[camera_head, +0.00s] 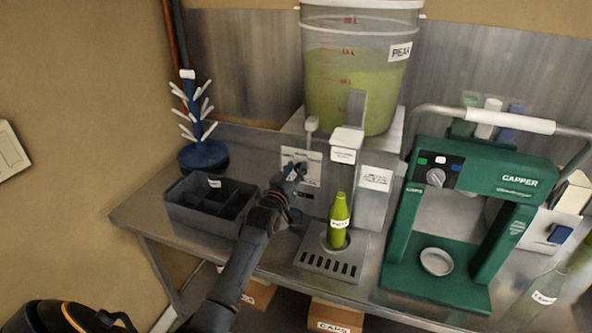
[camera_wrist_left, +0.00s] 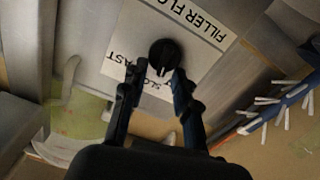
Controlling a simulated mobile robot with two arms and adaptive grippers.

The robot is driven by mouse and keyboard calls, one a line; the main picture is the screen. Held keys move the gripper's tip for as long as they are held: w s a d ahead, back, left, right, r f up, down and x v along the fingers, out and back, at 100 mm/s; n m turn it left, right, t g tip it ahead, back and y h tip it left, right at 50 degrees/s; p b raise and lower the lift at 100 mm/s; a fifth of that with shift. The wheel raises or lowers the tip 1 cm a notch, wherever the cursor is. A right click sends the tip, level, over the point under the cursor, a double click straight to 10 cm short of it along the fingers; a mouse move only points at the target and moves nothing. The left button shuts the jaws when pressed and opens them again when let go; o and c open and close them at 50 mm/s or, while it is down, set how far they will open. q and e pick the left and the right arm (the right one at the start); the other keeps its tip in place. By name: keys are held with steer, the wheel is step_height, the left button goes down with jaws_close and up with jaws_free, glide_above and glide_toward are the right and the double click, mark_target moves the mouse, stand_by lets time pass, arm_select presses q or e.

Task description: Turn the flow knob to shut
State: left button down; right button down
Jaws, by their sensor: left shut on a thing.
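The flow knob (camera_wrist_left: 165,54) is a round black knob on a white label plate (camera_wrist_left: 196,48) that reads "FILLER FLO…", with "FAST" and "SLOW" partly covered. In the head view the plate (camera_head: 301,160) is on the filler's front, left of the spout; the gripper largely hides the knob there. My left gripper (camera_wrist_left: 159,76) is shut on the knob, one fingertip on each side; it also shows in the head view (camera_head: 296,178). The knob's pointer direction cannot be made out. My right gripper is not in view.
A green bottle (camera_head: 339,222) stands upright under the spout (camera_head: 344,146), right of my left gripper. A dark divided crate (camera_head: 190,213) and a blue bottle tree (camera_head: 203,154) are to the left. The green capper (camera_head: 437,281) stands right. A bucket (camera_head: 330,80) of green liquid is above.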

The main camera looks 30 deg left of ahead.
arm_select(q)
steer(key=n, duration=0.3)
steer(key=shift+a+f, duration=0.2)
steer(key=shift+s+a+f+n, duration=0.1)
steer(key=shift+a+f+n, duration=0.05)
steer(key=shift+n, duration=1.55)
steer(key=c, duration=1)
jaws_free()
steer(key=v, duration=1.2)
steer(key=shift+f, duration=0.1)
